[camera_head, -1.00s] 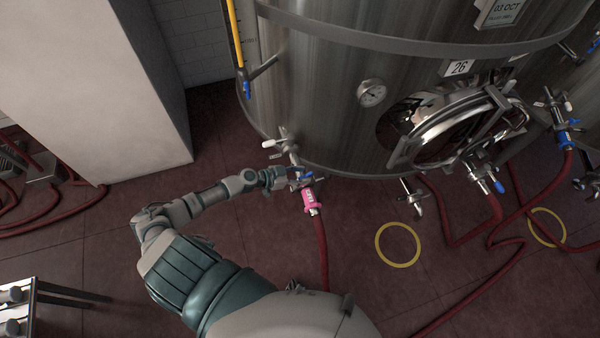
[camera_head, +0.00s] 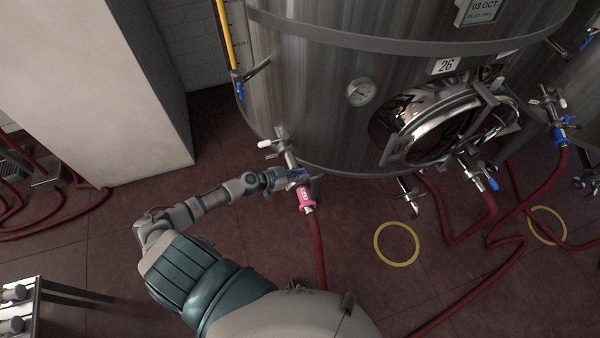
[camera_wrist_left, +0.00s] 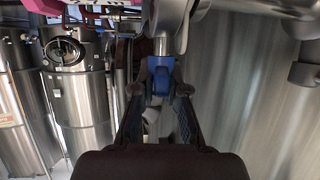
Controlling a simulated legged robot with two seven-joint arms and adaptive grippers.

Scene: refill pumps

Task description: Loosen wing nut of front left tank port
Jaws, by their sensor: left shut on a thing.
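The steel tank (camera_head: 310,120) stands at the centre. Its front left port (camera_head: 284,151) sticks out low on the left side and ends at a pink fitting (camera_head: 305,198) with a red hose hanging from it. My left gripper (camera_head: 287,178) is at this port, just above the pink fitting. The pink fitting also shows at that view's top left (camera_wrist_left: 40,6). My right gripper is not in view.
A round hatch (camera_head: 450,125) and a gauge (camera_head: 361,92) are on the tank's front. Other ports with red hoses (camera_head: 488,212) are to the right. A yellow floor ring (camera_head: 397,262) lies on open floor. A pale column (camera_head: 95,90) stands at the left.

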